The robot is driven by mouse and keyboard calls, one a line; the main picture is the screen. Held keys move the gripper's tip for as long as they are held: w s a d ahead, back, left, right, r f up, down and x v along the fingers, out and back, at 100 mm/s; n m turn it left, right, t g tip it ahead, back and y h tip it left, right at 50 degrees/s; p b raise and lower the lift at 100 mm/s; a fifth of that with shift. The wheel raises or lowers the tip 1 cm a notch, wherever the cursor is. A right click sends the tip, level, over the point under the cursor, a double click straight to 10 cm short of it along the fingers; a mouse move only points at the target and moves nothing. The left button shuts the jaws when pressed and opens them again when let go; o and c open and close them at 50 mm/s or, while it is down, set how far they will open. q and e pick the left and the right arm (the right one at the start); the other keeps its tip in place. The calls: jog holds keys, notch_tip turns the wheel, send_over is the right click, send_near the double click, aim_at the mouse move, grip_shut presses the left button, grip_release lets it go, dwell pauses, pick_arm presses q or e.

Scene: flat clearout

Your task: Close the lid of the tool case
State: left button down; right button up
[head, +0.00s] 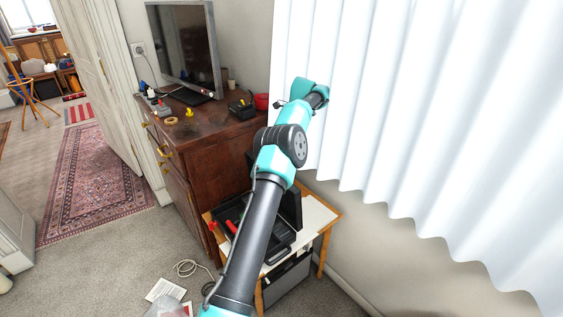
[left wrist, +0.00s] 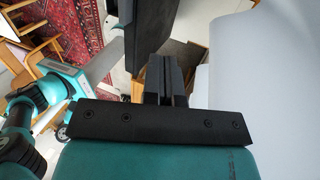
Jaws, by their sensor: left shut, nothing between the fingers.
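The black tool case (head: 229,211) lies open on a small white-topped table in the head view. Its lid (head: 293,207) stands upright at the right side, and red-handled tools (head: 230,227) show inside. An arm of mine crosses in front and hides much of the case. The arm reaches past the case and up toward the curtain, with its fingers hard to make out. In the left wrist view, my left gripper (left wrist: 166,77) is shut and empty, its black fingers together. A dark panel beside it there cannot be clearly identified. My right gripper is not in view.
The small table (head: 322,213) stands between a brown dresser (head: 222,155) and a white curtain (head: 400,110). The dresser holds a monitor (head: 183,45) and small items. A cable (head: 188,268) and papers (head: 165,289) lie on the floor. A grey bin (head: 290,283) is under the table.

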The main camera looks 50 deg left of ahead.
pick_arm(q)
jog(key=shift+f, duration=0.1)
jog(key=s+f, duration=0.7)
jog(key=f, duration=0.2)
jog(key=shift+a+f, duration=0.35)
jog(key=shift+a, duration=0.05)
dwell(0.4)
jog(key=shift+s+d, duration=0.1)
jog(key=shift+s, duration=0.1)
